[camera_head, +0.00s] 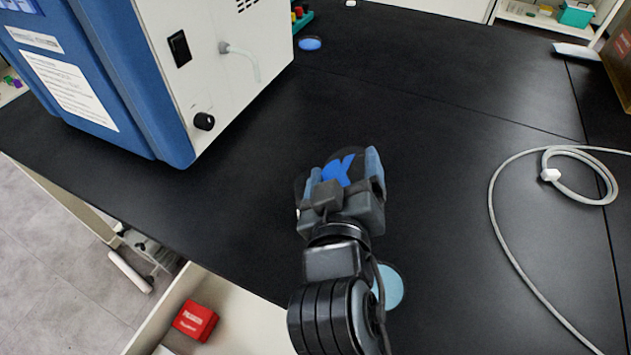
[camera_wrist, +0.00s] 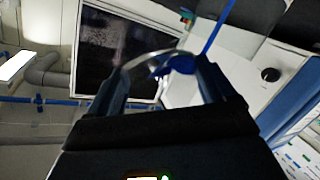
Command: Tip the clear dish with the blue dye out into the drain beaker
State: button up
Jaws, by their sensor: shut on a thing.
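My gripper (camera_head: 345,172) is shut on the clear dish, above the black bench and to the right of the blue and white machine. The blue dye (camera_head: 336,168) shows between the fingers in the head view; the fingers hide most of the dish. In the wrist view the clear rim of the dish (camera_wrist: 147,59) arcs between the two fingertips (camera_wrist: 160,75), with deep blue dye (camera_wrist: 181,64) inside it. The dish's exact tilt is hard to tell. I cannot make out the drain beaker in either view.
The blue and white machine (camera_head: 165,90) stands at the upper left. A pale blue round thing (camera_head: 390,287) is partly behind my arm. A small blue round thing (camera_head: 310,43) lies at the back. A white hose (camera_head: 493,215) coils at the right. The bench between is clear.

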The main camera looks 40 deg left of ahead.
aim_at(330, 162)
jog(key=shift+s+a+r+n, duration=0.2)
jog(key=shift+s+a+n, duration=0.1)
jog(key=shift+a+n, duration=0.2)
dwell(1.1)
jog(key=shift+s+a+r+n+p, duration=0.2)
jog(key=shift+r+n+p, duration=0.15)
jog(key=shift+r+p, duration=0.15)
jog(key=shift+s+a+r+n+p, duration=0.1)
jog(key=shift+a+r+n+p, duration=0.05)
jog(key=shift+r+n+p, duration=0.25)
dwell(1.4)
jog(key=shift+s+a+f+n+t+h, duration=0.1)
jog(key=shift+a+f+n+t+h, duration=0.2)
jog(key=shift+f+n, duration=0.35)
dwell(1.8)
jog(key=shift+s+a+r+n, duration=0.1)
jog(key=shift+r+n, duration=0.15)
jog(key=shift+n, duration=0.35)
dwell(1.1)
